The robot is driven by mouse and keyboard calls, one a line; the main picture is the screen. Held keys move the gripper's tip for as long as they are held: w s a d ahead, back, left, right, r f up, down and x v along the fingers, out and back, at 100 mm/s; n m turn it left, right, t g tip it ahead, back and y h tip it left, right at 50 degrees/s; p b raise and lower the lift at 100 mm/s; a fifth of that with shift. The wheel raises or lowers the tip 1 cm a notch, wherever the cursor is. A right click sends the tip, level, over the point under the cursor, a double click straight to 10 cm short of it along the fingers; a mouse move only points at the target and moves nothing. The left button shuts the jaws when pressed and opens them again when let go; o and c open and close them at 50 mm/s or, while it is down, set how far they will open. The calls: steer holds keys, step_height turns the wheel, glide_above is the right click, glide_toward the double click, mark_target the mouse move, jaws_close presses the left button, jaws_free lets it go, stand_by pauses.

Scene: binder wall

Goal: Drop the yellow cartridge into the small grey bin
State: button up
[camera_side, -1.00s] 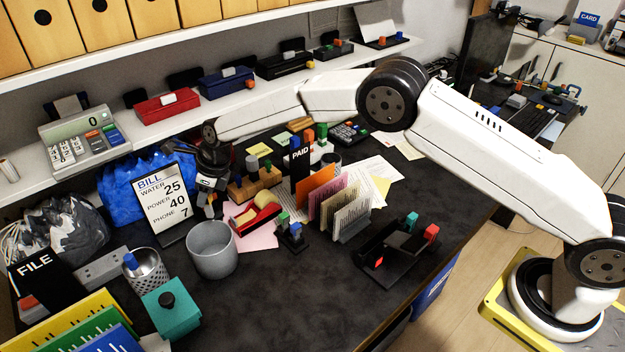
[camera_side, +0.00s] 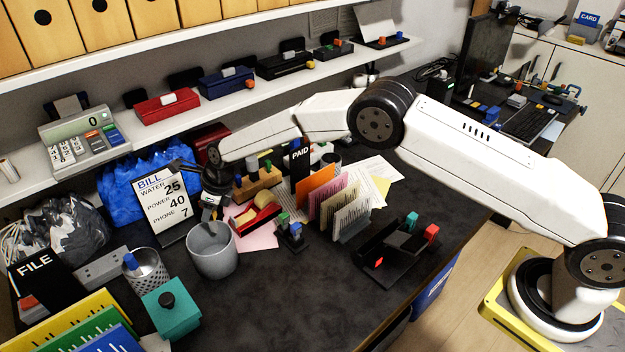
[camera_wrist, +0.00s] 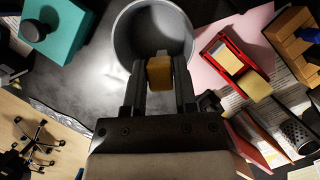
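The small grey bin (camera_side: 212,262) stands upright on the dark desk, and its round rim also shows in the wrist view (camera_wrist: 122,42). My gripper (camera_side: 211,212) points down at the bin's back rim in the side view. In the wrist view my gripper (camera_wrist: 159,80) has the yellow cartridge (camera_wrist: 159,72) between its two fingers, and they appear shut on it. The cartridge lies in front of the bin's opening in that view. Its height above the rim is hard to tell. In the side view the cartridge is too small to make out clearly.
A bill stand (camera_side: 163,203) is close behind and left of the bin. A red tape dispenser (camera_side: 258,219) is close on its right. A perforated cup (camera_side: 149,272) and a teal box (camera_side: 171,308) stand to the front left. Desk space right of the bin's front is clear.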

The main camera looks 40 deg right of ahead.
steer(key=o, duration=0.4)
steer(key=shift+r, duration=0.15)
steer(key=v, duration=0.7)
steer(key=shift+s+d+r, duration=0.1)
steer(key=shift+d+r, duration=0.05)
steer(key=shift+r, duration=0.05)
steer(key=shift+d, duration=0.1)
stand_by(0.5)
